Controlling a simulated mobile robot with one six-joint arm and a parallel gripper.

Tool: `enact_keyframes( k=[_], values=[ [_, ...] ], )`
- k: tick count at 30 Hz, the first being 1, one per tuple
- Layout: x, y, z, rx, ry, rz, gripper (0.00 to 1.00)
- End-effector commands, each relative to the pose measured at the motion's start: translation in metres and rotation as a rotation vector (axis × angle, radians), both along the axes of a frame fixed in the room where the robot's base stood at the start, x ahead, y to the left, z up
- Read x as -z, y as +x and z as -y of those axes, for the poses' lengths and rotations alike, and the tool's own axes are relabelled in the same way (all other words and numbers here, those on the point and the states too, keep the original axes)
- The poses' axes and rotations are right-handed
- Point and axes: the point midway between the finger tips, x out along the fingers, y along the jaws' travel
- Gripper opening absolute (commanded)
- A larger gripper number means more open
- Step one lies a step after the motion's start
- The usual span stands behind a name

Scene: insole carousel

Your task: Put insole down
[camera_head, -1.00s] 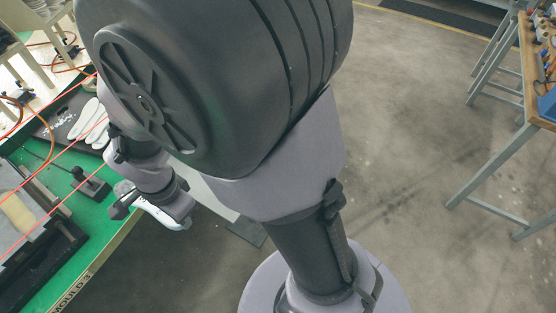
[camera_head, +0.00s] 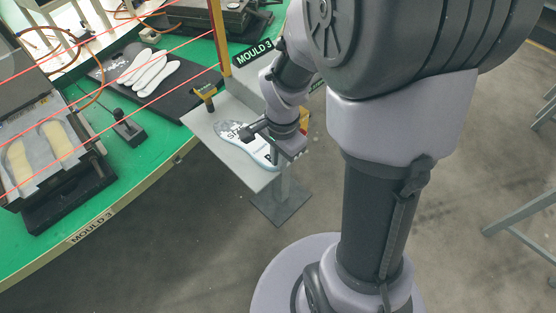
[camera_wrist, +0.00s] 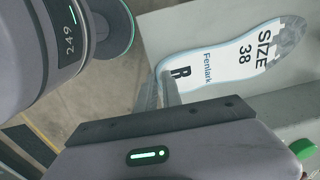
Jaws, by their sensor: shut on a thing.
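My gripper (camera_head: 276,143) is shut on one end of a white insole (camera_head: 232,130). The insole has a grey patterned toe and light blue edge. In the wrist view, the insole (camera_wrist: 222,62) reads "SIZE 38", "Fenlark" and "R", and the gripper's fingers (camera_wrist: 168,88) are at its R end. The insole lies flat over a light grey plate (camera_head: 228,160) of a small stand. Whether it touches the plate I cannot tell. Part of the insole is hidden by my gripper.
Several white insoles (camera_head: 152,72) lie on a black mat on the green table (camera_head: 150,160) at left. An open mould (camera_head: 40,150) stands there. A yellow-and-black device (camera_head: 205,95) sits at the plate's back edge. A green button (camera_wrist: 303,148) shows in the wrist view.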

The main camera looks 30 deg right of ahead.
Motion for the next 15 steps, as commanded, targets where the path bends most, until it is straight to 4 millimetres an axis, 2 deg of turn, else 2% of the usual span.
enact_keyframes(
  k=[9,10,13,15],
  values=[
    [0.0047,0.0004,-0.0003,0.0,-0.001,0.001,0.0],
    [0.0048,0.0003,-0.0004,0.0,-0.001,0.001,0.12],
    [0.0036,0.0003,-0.0005,0.0,-0.001,0.001,0.31],
    [0.0036,0.0003,-0.0005,0.0,-0.001,0.001,0.32]
  ],
)
